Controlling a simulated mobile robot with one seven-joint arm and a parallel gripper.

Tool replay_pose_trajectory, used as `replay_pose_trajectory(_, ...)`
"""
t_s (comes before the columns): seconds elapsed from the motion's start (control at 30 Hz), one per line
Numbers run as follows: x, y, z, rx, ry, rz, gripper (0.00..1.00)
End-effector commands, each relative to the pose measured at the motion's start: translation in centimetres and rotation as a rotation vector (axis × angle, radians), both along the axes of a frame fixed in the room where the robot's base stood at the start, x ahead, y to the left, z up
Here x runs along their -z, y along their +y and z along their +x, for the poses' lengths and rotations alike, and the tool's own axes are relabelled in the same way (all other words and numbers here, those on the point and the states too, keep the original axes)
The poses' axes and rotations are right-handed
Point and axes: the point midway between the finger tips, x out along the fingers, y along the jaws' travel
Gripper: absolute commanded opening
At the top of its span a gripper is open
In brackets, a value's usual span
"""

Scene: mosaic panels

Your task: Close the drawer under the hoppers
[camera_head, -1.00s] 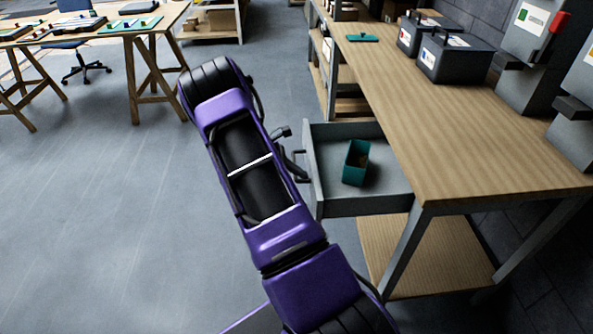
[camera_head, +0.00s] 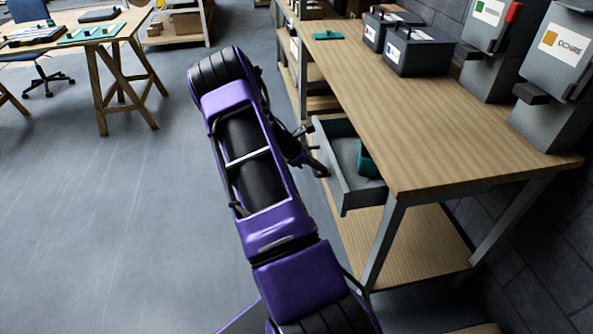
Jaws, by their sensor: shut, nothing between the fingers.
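The grey drawer (camera_head: 345,182) under the wooden workbench top stands partly open, sticking out to the left. A teal bin (camera_head: 367,160) sits inside it, partly hidden by the bench top. My gripper (camera_head: 322,171) is shut and empty at the drawer's front, by its handle. It seems to touch the front, but I cannot tell for certain. My purple arm hides part of the area left of the drawer. The hoppers (camera_head: 550,75) stand on the bench at the right, one labelled ochre.
The workbench (camera_head: 420,130) has a lower wooden shelf (camera_head: 410,240) and grey legs. Dark boxes (camera_head: 420,52) and a teal tray (camera_head: 327,35) are on top. A trestle table (camera_head: 100,45) stands at the far left. The floor left of my arm is clear.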

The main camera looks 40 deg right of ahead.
Motion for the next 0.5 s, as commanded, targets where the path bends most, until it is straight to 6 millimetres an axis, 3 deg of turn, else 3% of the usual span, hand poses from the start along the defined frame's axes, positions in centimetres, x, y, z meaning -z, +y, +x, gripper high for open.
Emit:
replay_pose_trajectory(0.2, 0.0, -4.9, -3.1, 0.005, 0.000, -0.001, 0.00)
replay_pose_trajectory(0.5, 0.0, -9.3, -5.7, 0.004, 0.000, -0.001, 0.00)
